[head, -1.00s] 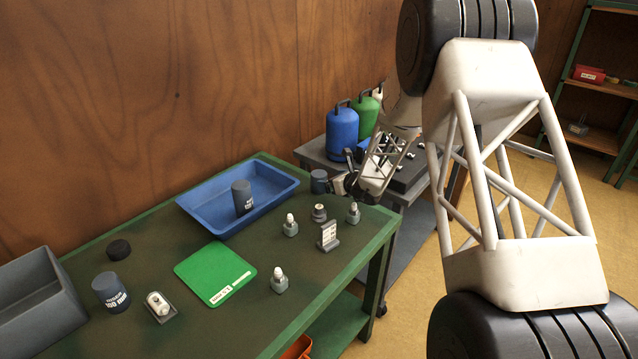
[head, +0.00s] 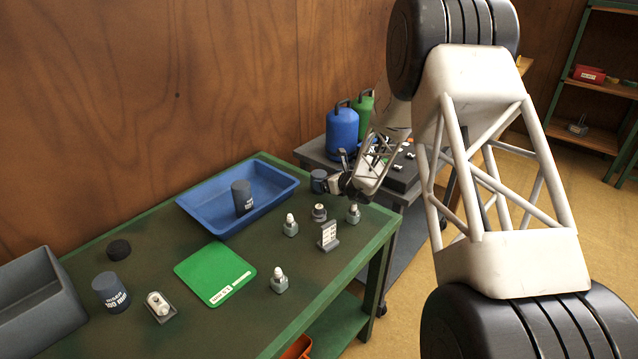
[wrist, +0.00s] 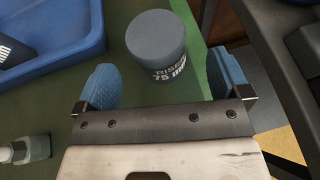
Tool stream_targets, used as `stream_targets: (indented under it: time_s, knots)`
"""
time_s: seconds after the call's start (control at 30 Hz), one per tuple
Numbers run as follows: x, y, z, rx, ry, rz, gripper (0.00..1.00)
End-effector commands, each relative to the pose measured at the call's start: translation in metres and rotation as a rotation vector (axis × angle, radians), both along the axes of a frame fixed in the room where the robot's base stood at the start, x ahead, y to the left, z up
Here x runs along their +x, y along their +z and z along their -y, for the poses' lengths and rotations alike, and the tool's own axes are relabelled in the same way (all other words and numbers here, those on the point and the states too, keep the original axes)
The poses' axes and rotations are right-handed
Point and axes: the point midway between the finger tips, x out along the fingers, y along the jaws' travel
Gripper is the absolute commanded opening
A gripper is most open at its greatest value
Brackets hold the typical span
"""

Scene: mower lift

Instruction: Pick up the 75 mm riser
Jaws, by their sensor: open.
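The 75 mm riser (head: 318,181) is a dark grey cylinder standing at the far right corner of the green bench, beside the blue tray. In the wrist view my gripper (wrist: 164,80) is open, with one blue finger on each side of the riser's lower part. Whether the fingers touch it I cannot tell.
The blue tray (head: 190,204) holds another grey riser (head: 242,197). A 100 mm riser (head: 110,291), a green mat (head: 214,272) and several small fittings stand on the bench. Gas bottles (head: 342,132) stand on the darker cart behind.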

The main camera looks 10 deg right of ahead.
Motion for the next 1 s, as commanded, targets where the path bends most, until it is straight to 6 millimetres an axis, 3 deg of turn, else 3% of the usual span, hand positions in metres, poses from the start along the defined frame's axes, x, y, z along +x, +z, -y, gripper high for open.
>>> stream_targets:
  time_s: [0.27, 0.7, 1.0]
  knots:
    - [0.003, -0.002, -0.002, 0.0, 0.0, 0.0, 0.95]
    - [0.03, -0.015, -0.024, 0.0, 0.001, 0.0, 0.95]
    - [0.038, -0.02, -0.029, 0.001, 0.0, -0.001, 0.95]
